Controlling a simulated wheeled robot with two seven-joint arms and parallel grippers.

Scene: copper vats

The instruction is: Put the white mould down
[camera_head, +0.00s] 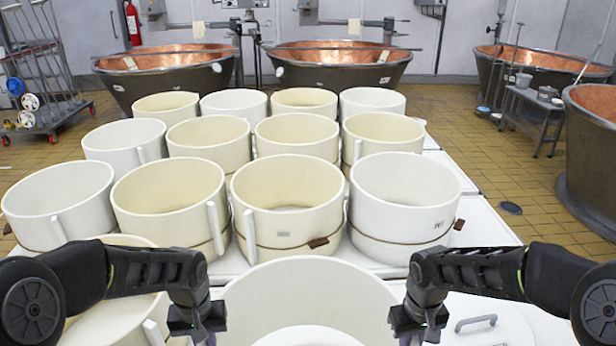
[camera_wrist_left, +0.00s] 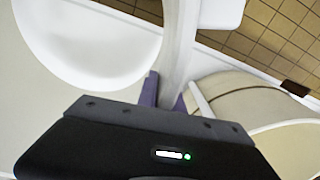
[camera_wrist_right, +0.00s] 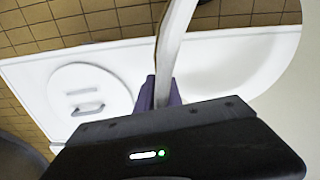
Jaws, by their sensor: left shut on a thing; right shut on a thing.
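The white mould (camera_head: 308,285) is a wide round tub at the bottom middle of the head view, cut off by the frame's lower edge. My left gripper (camera_head: 205,328) is shut on its left rim, and my right gripper (camera_head: 412,330) is shut on its right rim. The mould's wall runs between the purple fingers in the left wrist view (camera_wrist_left: 182,50) and in the right wrist view (camera_wrist_right: 175,40). It looks level. Its underside is hidden, so I cannot tell whether it touches the white table (camera_head: 490,235).
Several cream and white moulds stand in rows just beyond; a cream one (camera_head: 290,205) and a white one (camera_head: 400,205) are nearest. Another cream mould (camera_head: 105,322) stands left, partly under my left arm. A round lid with a handle (camera_head: 476,322) lies at right. Copper vats (camera_head: 340,60) stand behind.

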